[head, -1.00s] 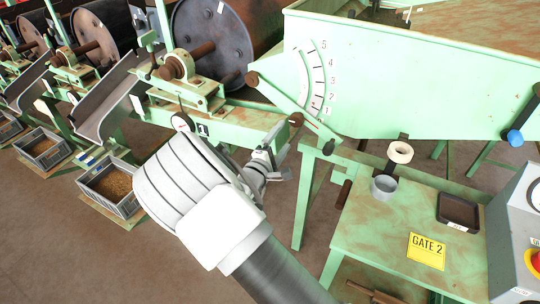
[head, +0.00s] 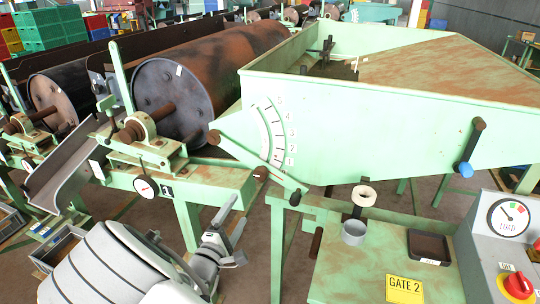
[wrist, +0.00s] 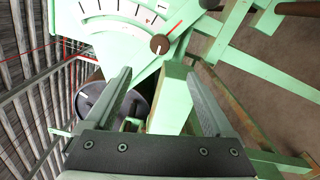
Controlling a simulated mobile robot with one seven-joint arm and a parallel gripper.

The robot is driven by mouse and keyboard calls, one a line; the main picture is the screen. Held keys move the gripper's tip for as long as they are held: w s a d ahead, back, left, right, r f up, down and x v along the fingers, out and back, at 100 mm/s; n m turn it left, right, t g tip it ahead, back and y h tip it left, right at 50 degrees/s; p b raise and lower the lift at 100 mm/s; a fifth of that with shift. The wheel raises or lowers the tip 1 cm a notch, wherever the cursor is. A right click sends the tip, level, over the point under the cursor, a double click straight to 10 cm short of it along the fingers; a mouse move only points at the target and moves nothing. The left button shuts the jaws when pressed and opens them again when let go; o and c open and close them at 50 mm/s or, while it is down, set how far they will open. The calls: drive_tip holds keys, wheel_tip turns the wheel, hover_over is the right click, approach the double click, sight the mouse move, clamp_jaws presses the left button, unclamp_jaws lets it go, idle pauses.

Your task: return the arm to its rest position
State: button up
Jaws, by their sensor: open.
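My gripper (head: 222,222) is in the lower middle of the head view, in front of the green frame and below left of the hopper's lever. In the wrist view its two fingers (wrist: 160,82) are spread apart with nothing between them. The white and grey arm (head: 110,272) fills the lower left of the head view. The gripper looks apart from the lever.
The green hopper (head: 370,125) and rusty drum (head: 170,95) stand beyond the arm.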

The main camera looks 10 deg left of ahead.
drive_tip(key=w+d+r+m+g+y, duration=0.3)
drive_tip(key=w+d+r+m+g, duration=0.2)
drive_tip(key=m, duration=0.1)
drive_tip(key=s+d+r+m+g+y, duration=0.3)
drive_tip(key=s+d+r+m, duration=0.15)
drive_tip(key=d+r, duration=0.45)
drive_tip(key=s+d+r+m+g+h, duration=0.1)
drive_tip(key=s+d+m, duration=0.3)
drive_tip(key=s+d, duration=0.5)
drive_tip(key=s+d+r+m+g+h, duration=0.2)
drive_tip(key=s+d+r+m+g, duration=0.1)
drive_tip(key=s+d, duration=0.7)
drive_tip(key=s+r+m, duration=0.1)
drive_tip(key=s+m, duration=0.1)
drive_tip(key=s, duration=0.1)
drive_tip(key=shift+s+d, duration=0.2)
drive_tip(key=shift+s, duration=0.15)
